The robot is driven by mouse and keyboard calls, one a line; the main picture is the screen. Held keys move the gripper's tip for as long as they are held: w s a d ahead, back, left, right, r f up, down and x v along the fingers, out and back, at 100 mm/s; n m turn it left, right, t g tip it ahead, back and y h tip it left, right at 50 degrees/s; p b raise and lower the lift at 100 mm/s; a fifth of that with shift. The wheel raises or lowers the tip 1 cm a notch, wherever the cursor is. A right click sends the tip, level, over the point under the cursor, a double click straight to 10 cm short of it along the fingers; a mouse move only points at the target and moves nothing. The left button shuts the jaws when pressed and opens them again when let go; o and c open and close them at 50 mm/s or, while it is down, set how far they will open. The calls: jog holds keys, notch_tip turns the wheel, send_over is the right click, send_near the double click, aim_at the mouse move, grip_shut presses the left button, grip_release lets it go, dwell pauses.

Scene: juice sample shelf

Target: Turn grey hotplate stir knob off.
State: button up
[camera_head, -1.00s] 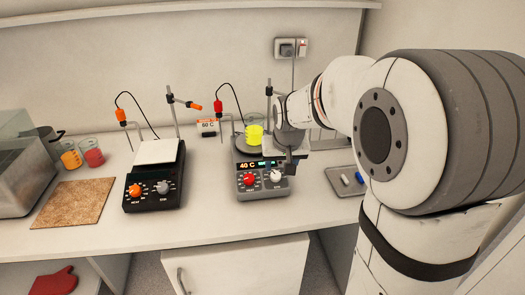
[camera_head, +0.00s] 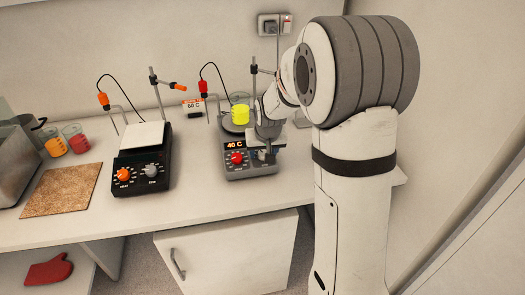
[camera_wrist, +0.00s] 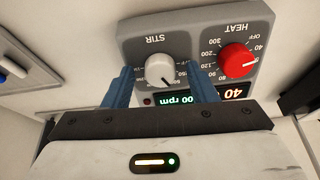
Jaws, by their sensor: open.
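The grey hotplate (camera_head: 250,172) stands on the bench with a "40 C" display. In the wrist view its front panel (camera_wrist: 196,40) appears upside down, with the white STIR knob (camera_wrist: 160,69) and the red HEAT knob (camera_wrist: 237,60). A green display ending in "00 rpm" is partly hidden by my gripper. My gripper (camera_wrist: 161,80) is open, its two blue fingers on either side of the STIR knob and apart from it in the picture; contact cannot be told. In the head view my gripper (camera_head: 264,153) covers the STIR knob. A beaker of yellow liquid (camera_head: 240,113) stands on the plate.
A black hotplate (camera_head: 142,172) with an orange knob stands to the left. Farther left are a cork mat (camera_head: 62,189) and beakers of orange (camera_head: 56,147) and red liquid (camera_head: 78,143). A tray (camera_wrist: 22,65) lies beside the grey hotplate. A stand rod rises behind it.

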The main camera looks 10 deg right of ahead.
jog(key=shift+c, duration=0.3)
jog(key=c, duration=0.9)
jog(key=shift+n, duration=0.3)
jog(key=n+b, duration=0.4)
jog(key=n, duration=0.1)
jog(key=shift+f, duration=0.15)
jog(key=n+b, duration=0.2)
jog(key=n, duration=0.1)
jog(key=shift+n+y, duration=0.3)
jog(key=shift+n, duration=0.1)
jog(key=shift+n+b, duration=0.8)
jog(key=shift+n, duration=0.7)
